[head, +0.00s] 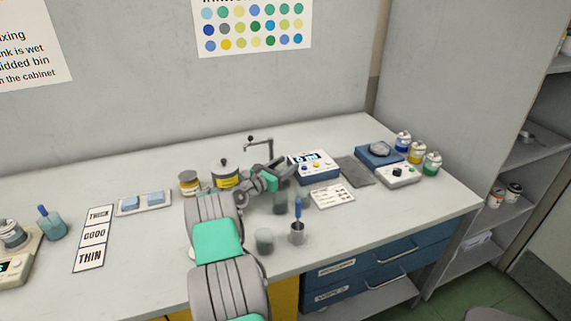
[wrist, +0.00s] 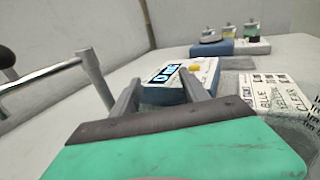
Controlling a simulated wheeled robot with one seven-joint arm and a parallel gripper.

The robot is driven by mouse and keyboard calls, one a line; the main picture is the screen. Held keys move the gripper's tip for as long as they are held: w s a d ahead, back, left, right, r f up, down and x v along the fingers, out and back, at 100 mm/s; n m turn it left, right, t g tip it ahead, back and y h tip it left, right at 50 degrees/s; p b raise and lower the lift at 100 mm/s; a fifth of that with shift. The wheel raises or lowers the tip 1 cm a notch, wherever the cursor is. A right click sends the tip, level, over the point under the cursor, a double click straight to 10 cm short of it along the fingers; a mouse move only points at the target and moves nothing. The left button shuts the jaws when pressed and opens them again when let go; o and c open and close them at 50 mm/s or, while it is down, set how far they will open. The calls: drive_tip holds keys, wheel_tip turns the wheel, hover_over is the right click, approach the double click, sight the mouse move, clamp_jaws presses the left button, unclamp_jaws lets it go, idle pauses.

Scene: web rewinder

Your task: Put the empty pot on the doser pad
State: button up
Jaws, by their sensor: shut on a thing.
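My gripper (head: 284,172) is above the middle of the bench, left of the blue-and-white display unit (head: 315,166). In the wrist view its two grey fingers (wrist: 160,88) stand apart with the display unit (wrist: 172,80) beyond them. It is shut on what I take for the empty pot; the pot's outline is hard to make out between the fingers. A grey translucent pot shape (head: 280,203) shows just below the gripper. Another translucent pot (head: 264,241) stands nearer the front. The blue unit with a round plate (head: 378,154) at the back right may be the doser; I cannot tell its pad for certain.
A metal cup with a blue-handled tool (head: 297,232) stands near the front. A label card (head: 332,194), a dark mat (head: 354,171), a white button box (head: 398,176) and coloured bottles (head: 416,153) are at right. A metal spout (head: 258,143) rises behind my gripper.

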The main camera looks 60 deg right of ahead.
drive_tip(key=shift+f+b, duration=0.35)
drive_tip(key=shift+f, duration=0.05)
idle(0.5)
drive_tip(key=o, duration=1.9)
drive_tip(key=shift+r, duration=0.15)
wheel_tip(320, 180, up, 11)
drive_tip(key=p, duration=0.7)
